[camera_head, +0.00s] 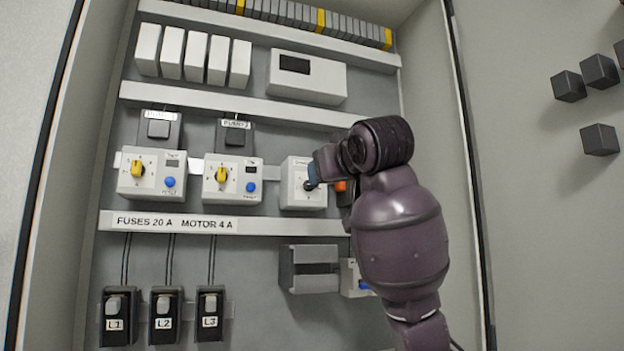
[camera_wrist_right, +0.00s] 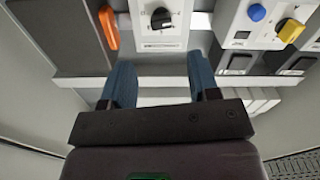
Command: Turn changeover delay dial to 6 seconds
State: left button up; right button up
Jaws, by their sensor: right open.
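A white module (camera_head: 294,196) with a black dial (camera_head: 309,185) sits on the middle rail of the cabinet. The dial's face and part of the module are hidden behind my right gripper (camera_head: 318,172) in the head view. In the right wrist view the black dial (camera_wrist_right: 161,18) shows near the top edge, with small scale marks around it that are too small to read. My right gripper's two blue fingers (camera_wrist_right: 161,80) are apart and empty. The dial lies beyond the gap between them, and neither finger appears to touch it. My left gripper is not in view.
An orange handle (camera_wrist_right: 109,27) stands beside the module. Two white units with yellow knobs (camera_head: 137,171) (camera_head: 221,174) and blue buttons are to the left. Fuse holders (camera_head: 165,315) and a dark grey box (camera_head: 308,268) sit below. The cabinet's right wall is near my right arm.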

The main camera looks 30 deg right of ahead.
pick_arm(q)
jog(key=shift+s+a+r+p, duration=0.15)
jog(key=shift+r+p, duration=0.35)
jog(key=shift+p, duration=0.6)
pick_arm(e)
jog(key=x, duration=0.8)
jog(key=shift+w, duration=0.15)
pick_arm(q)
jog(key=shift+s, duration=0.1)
pick_arm(e)
jog(key=shift+a, duration=0.1)
jog(key=c, duration=0.9)
jog(key=shift+f, duration=0.1)
